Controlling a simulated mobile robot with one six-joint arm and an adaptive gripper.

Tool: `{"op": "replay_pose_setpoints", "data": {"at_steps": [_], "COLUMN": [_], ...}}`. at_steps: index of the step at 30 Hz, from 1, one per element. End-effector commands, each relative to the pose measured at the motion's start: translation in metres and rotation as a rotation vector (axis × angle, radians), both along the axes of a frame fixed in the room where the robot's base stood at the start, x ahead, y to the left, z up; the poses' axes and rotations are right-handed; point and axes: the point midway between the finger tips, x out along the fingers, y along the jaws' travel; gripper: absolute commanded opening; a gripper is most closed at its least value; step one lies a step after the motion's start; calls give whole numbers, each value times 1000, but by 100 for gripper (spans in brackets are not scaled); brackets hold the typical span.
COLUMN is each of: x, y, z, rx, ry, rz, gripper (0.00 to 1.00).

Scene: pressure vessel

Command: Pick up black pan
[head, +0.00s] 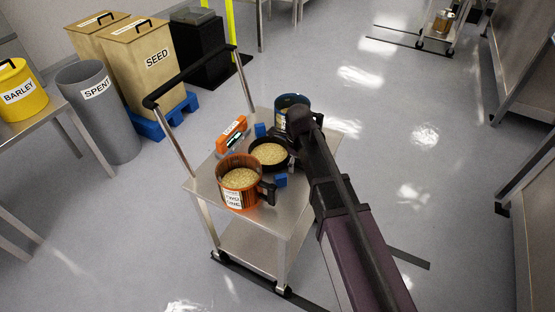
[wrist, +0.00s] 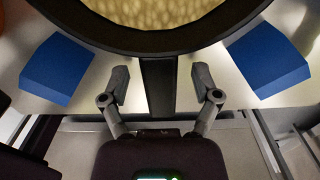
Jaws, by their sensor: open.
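The black pan (head: 286,147) stands on the steel cart, filled with pale grain. In the wrist view its dark rim (wrist: 150,42) spans the top, and its handle (wrist: 158,88) points down toward me. My gripper (wrist: 160,82) is open, with one finger on each side of the handle and a visible gap on both sides.
Blue blocks (wrist: 58,68) (wrist: 267,58) flank the pan. An orange pot (head: 240,178) of grain stands front left, a dark blue pot (head: 290,102) behind, and an orange scale (head: 232,134) at the left. The cart (head: 205,182) has a raised push handle (head: 190,74).

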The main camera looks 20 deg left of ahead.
Motion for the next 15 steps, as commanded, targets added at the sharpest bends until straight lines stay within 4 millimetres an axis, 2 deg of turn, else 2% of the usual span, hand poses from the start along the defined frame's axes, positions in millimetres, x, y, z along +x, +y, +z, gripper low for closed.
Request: {"op": "replay_pose_setpoints", "data": {"at_steps": [13, 15], "x": [0, 0], "y": [0, 0], "z": [0, 0], "rx": [0, 0], "ry": [0, 0], "rz": [0, 0], "gripper": [80, 59]}}
